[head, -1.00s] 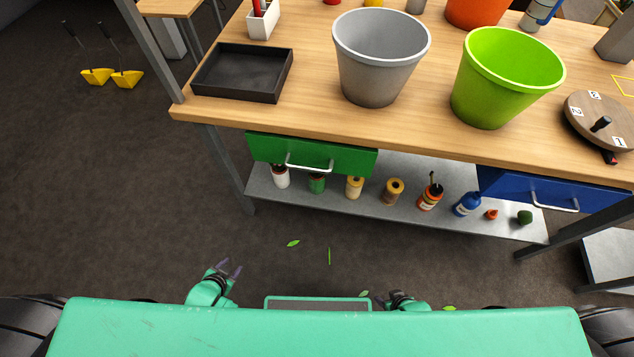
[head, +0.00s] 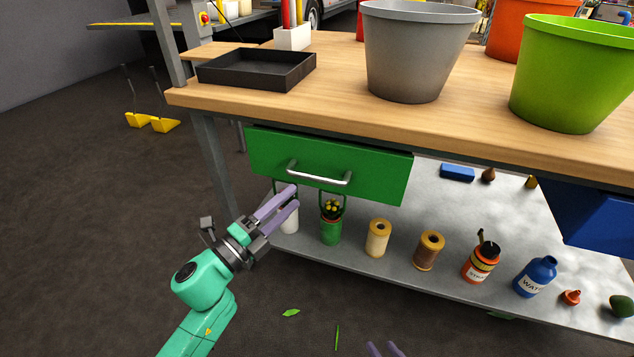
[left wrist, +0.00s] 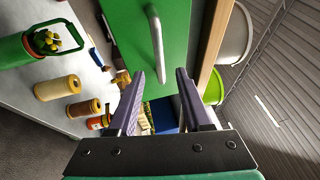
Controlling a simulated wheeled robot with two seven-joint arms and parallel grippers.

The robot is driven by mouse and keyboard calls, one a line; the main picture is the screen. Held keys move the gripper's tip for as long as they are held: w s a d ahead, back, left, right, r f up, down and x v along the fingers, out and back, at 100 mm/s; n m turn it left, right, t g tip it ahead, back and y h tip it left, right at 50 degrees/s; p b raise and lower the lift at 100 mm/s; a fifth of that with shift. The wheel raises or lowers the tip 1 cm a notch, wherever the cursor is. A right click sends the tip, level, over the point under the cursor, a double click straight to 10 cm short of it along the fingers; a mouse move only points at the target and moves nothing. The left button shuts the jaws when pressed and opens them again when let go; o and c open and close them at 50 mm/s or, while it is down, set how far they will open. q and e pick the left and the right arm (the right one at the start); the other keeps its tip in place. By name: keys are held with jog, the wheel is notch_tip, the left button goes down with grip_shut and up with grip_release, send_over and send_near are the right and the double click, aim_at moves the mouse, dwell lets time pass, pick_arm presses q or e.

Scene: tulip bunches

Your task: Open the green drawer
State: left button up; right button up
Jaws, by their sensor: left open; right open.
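The green drawer (head: 375,176) hangs under the left part of the wooden table and looks closed. Its silver bar handle (head: 320,176) runs across its front. In the left wrist view the drawer (left wrist: 178,20) and its upright-looking handle (left wrist: 156,42) lie just beyond the fingers. My left gripper (head: 293,196) is open and empty, just below and left of the handle, apart from it as far as I can tell. It also shows in the left wrist view (left wrist: 162,78). My right gripper (head: 385,349) shows only its fingertips at the bottom edge, open and low down.
A metal shelf (head: 400,265) below the drawer holds a green can (head: 331,228), spools and several bottles. A blue drawer (head: 590,222) is at the right. The tabletop carries a black tray (head: 300,72) and large pots.

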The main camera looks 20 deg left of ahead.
aim_at(315, 178)
pick_arm(q)
jog(key=x, duration=0.8)
jog(key=shift+w+d, duration=0.1)
jog(key=shift+w, duration=0.3)
grip_shut()
dwell(0.7)
